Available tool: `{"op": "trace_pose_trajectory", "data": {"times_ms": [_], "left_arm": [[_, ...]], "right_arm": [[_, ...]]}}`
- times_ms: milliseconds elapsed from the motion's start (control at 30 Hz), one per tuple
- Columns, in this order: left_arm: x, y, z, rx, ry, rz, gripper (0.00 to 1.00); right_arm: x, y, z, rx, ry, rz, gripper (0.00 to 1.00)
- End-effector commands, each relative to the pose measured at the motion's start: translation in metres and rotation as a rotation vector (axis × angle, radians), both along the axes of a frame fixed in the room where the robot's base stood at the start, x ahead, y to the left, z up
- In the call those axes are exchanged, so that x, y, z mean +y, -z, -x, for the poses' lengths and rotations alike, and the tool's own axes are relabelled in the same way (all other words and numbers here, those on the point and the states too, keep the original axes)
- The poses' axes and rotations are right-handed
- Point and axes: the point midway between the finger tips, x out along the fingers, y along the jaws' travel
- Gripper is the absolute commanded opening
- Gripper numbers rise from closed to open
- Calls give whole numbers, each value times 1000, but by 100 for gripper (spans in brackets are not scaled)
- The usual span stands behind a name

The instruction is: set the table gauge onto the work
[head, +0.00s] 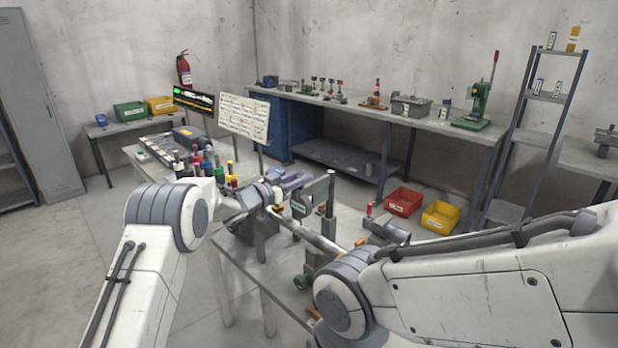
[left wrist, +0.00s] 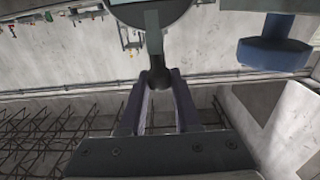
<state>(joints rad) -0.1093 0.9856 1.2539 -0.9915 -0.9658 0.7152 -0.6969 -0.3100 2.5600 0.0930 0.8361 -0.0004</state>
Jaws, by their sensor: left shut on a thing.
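My left gripper (head: 291,181) is over the table among the fixture parts; its fingers are small in the head view. In the left wrist view its two fingers (left wrist: 160,88) are shut on the stem of the table gauge (left wrist: 154,38). The gauge has a dark round body, cut off by the top edge, and a dark rounded piece between the fingertips. A dark round face, apparently the gauge (head: 299,205), shows just below the gripper in the head view. The work appears to be a pale tilted bar (head: 317,238) beside it; contact cannot be told. My right gripper is out of sight.
An upright grey post (head: 331,194) stands close right of the left gripper. A fixture with a green knob (head: 302,281) is in front. Colored-handled tools (head: 207,162) stand behind left. Red (head: 403,201) and yellow (head: 440,216) bins lie on the floor.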

Motion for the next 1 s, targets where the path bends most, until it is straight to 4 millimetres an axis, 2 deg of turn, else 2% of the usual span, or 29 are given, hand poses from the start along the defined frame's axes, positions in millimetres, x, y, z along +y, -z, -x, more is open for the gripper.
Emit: {"op": "trace_pose_trajectory", "data": {"times_ms": [600,633,700,1000], "left_arm": [[-1,-1,-3,-1,-1,2,0],[-1,-1,-3,-1,-1,2,35],[-2,-1,-3,-1,0,2,61],[-4,0,-1,1,6,1,61]], "right_arm": [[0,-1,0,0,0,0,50],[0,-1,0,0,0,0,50],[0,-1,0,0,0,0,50],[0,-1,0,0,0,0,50]]}}
